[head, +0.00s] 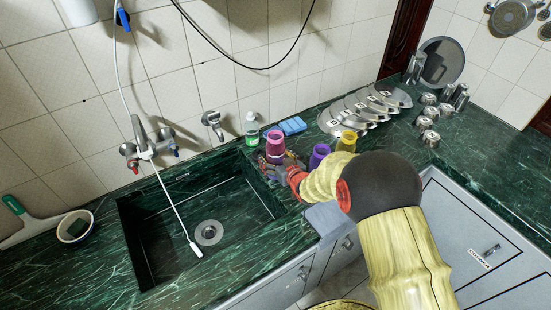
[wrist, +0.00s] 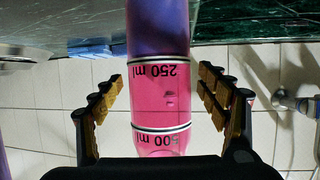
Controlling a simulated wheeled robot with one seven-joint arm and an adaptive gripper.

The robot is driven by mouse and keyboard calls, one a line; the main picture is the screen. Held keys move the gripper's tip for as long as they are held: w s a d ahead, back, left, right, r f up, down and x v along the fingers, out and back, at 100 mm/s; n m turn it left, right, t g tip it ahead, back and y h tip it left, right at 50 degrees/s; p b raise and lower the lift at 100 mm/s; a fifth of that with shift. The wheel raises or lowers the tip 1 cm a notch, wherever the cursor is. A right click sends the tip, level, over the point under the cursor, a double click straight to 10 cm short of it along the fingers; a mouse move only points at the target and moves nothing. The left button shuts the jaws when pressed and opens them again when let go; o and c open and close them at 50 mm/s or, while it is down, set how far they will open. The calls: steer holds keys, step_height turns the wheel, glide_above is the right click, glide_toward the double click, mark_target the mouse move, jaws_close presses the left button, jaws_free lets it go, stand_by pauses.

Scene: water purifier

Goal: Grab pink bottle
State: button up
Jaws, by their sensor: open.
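The pink bottle (head: 275,142) stands on the green counter by the sink's right end. In the wrist view the pink bottle (wrist: 160,95) appears upside down, with 250 ml and 500 ml marks and a purple end toward the counter. My gripper (head: 278,164) is at the bottle and hides its lower part in the head view. In the wrist view my gripper (wrist: 160,88) is open, one finger on each side of the bottle, with visible gaps on both sides.
A purple cup (head: 319,154) and a yellow cup (head: 347,140) stand to the right, near my arm. A green-labelled bottle (head: 251,130) and a blue sponge (head: 292,126) are behind. The sink (head: 165,235) lies left, with a tap (head: 145,145).

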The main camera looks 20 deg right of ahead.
steer(key=shift+c, duration=0.5)
steer(key=c, duration=1.4)
steer(key=shift+r, duration=0.15)
steer(key=shift+c, duration=1.2)
